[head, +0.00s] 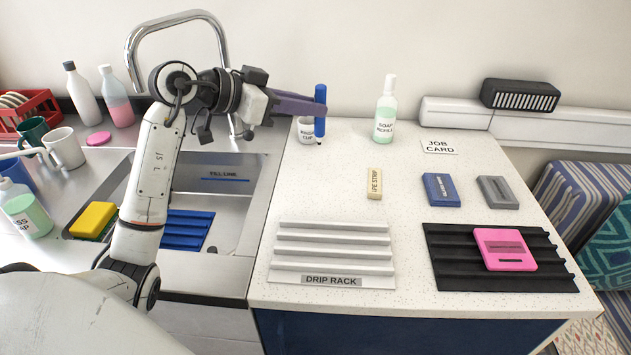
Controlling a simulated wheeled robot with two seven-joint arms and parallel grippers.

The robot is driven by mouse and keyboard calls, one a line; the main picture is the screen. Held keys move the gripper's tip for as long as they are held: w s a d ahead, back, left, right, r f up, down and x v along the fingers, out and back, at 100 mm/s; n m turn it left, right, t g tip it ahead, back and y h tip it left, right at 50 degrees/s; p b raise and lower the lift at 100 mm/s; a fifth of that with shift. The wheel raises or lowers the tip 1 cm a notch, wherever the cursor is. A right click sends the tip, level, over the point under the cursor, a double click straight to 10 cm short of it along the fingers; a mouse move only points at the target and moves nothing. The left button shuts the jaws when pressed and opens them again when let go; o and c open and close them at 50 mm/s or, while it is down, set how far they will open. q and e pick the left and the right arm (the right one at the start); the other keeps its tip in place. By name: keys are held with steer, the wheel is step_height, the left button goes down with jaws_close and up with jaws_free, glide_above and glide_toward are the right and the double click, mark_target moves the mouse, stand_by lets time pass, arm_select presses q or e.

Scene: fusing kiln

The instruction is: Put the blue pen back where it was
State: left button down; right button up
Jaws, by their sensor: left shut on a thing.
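The blue pen (320,111) is upright in my left gripper (318,105), which is shut on it near its middle. Its dark tip points down, above the back left part of the white counter. A white cup (307,130) with a printed label stands just behind and to the left of the pen, partly hidden by it and the gripper. I cannot tell whether the pen touches the cup. My right gripper is not in view.
A soap refill bottle (385,112) stands right of the pen. A LIFE STRIP block (374,184), a blue block (440,189), a grey block (497,192) and a job card (439,147) lie on the counter. The drip rack (331,281) and black rack (455,283) are in front.

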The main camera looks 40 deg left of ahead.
arm_select(q)
steer(key=shift+n, duration=0.4)
steer(key=shift+w+a+f+b, duration=0.1)
steer(key=shift+a+f+b, duration=0.1)
steer(key=shift+f, duration=1.45)
steer(key=shift+w+a+f+b, duration=0.15)
steer(key=shift+a+f, duration=0.05)
steer(key=shift+f, duration=1.4)
steer(key=shift+w+a+f+b, duration=0.1)
steer(key=shift+a+f+b, duration=0.1)
steer(key=shift+f, duration=1.45)
steer(key=c, duration=1.7)
jaws_free()
steer(key=shift+f, duration=0.1)
steer(key=v, duration=1.2)
steer(key=shift+s+d, duration=0.1)
steer(key=shift+d, duration=0.1)
